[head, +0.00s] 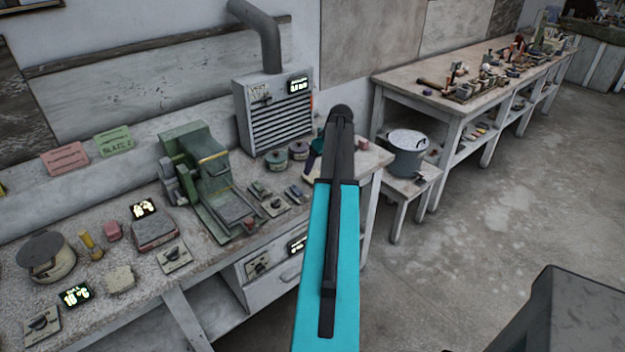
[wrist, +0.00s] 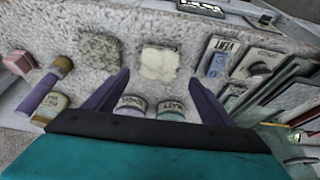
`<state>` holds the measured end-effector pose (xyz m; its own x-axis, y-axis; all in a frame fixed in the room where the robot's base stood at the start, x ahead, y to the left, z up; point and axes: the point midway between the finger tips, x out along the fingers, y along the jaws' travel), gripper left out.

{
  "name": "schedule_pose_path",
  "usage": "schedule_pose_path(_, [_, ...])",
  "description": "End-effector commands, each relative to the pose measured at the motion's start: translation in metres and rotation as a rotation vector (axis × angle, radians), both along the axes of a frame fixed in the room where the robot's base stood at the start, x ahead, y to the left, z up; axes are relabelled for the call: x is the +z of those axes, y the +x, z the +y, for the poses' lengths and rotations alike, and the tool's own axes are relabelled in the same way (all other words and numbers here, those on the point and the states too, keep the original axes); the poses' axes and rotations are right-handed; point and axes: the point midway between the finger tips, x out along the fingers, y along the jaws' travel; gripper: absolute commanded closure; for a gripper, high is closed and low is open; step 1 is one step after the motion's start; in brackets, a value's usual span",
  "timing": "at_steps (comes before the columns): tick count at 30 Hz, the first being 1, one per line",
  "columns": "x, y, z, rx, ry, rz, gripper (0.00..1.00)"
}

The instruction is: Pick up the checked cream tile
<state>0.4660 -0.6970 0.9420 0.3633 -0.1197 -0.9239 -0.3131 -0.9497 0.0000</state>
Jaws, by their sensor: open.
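A cream tile (wrist: 159,63) with a pale, slightly rough face lies flat on the speckled bench top, ahead of my gripper in the wrist view. I cannot make out a checked pattern at this size. My gripper (wrist: 158,84) is open and empty, its two purple fingers apart, pointing toward the cream tile without visibly touching it. A speckled grey-green tile (wrist: 100,48) lies just left of the cream one. In the head view my teal and black arm covers that part of the bench, and I cannot make out the tile there.
Two labelled jars (wrist: 170,109) stand close under my fingers. A green machine (head: 208,175) and a grey louvred unit (head: 275,112) stand on the bench.

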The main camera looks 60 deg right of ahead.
Motion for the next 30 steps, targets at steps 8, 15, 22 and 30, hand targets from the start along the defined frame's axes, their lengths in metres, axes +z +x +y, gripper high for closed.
schedule_pose_path(8, [-0.016,0.006,-0.002,-0.001,0.0,0.0,0.23])
schedule_pose_path(15, [-0.017,0.006,-0.003,-0.001,-0.001,0.0,0.23])
schedule_pose_path(22, [-0.019,0.007,-0.004,-0.002,0.001,0.0,0.23])
schedule_pose_path(30, [-0.036,0.014,-0.008,-0.001,0.002,0.0,0.23])
